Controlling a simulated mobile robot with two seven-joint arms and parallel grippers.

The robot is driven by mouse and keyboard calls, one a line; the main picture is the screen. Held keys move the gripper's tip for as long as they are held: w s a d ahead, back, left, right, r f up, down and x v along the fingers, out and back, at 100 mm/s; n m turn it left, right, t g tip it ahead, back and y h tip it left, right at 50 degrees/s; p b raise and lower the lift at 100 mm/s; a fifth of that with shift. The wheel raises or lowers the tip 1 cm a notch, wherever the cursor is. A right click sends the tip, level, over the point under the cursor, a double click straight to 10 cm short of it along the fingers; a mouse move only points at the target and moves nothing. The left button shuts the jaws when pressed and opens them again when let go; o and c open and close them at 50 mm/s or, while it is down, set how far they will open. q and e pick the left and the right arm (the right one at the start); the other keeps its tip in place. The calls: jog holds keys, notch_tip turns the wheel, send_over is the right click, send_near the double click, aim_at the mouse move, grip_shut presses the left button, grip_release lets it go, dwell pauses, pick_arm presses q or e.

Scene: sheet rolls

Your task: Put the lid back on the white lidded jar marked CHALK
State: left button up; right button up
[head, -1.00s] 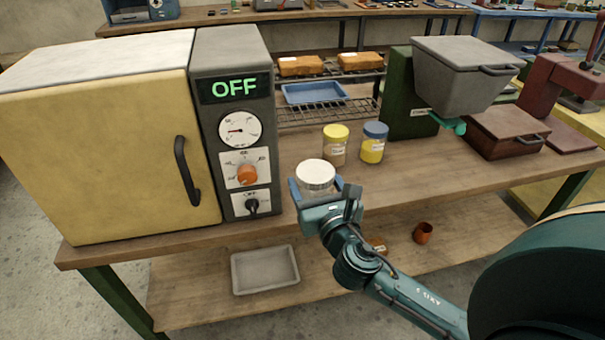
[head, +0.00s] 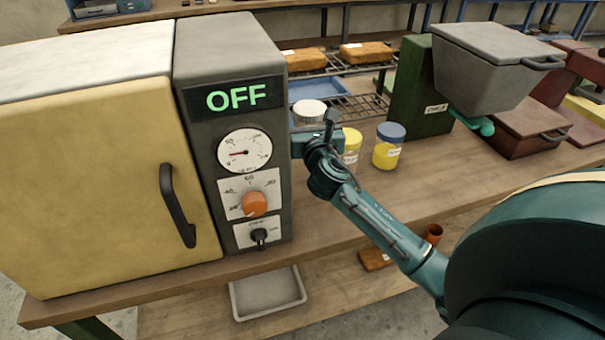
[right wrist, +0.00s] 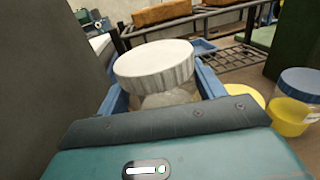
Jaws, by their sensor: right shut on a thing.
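A white ribbed lid (head: 310,107) sits on top of a clear jar in my right gripper (head: 312,138). In the right wrist view the lid (right wrist: 155,62) looks seated on the jar (right wrist: 168,99), whose pale glass body is between the blue fingers of the right gripper (right wrist: 162,90). The gripper is shut on the jar below the lid. In the head view the gripper hides most of the jar body. No CHALK marking can be read on it. My left gripper is not in view.
The grey control panel (head: 238,165) of the yellow oven (head: 90,190) stands close left of the gripper. A yellow-lidded jar (head: 352,145) and a blue-lidded jar (head: 388,147) stand just right. A wire rack (head: 360,106) and blue tray (head: 318,88) lie behind. The bench front is bare.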

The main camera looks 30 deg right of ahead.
jog(key=shift+s+r, duration=0.15)
jog(key=shift+s, duration=0.1)
jog(key=shift+f, duration=0.2)
notch_tip(320, 180, down, 4)
jog(key=shift+f+b, duration=0.1)
jog(key=shift+b, duration=0.7)
jog(key=shift+f, duration=0.25)
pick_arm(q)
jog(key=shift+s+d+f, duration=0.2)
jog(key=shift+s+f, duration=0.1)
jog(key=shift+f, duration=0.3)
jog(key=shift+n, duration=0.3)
pick_arm(e)
jog(key=shift+f, duration=0.1)
notch_tip(320, 180, down, 4)
jog(key=shift+f+b, duration=0.1)
jog(key=shift+b, duration=0.9)
jog(key=shift+f, duration=0.3)
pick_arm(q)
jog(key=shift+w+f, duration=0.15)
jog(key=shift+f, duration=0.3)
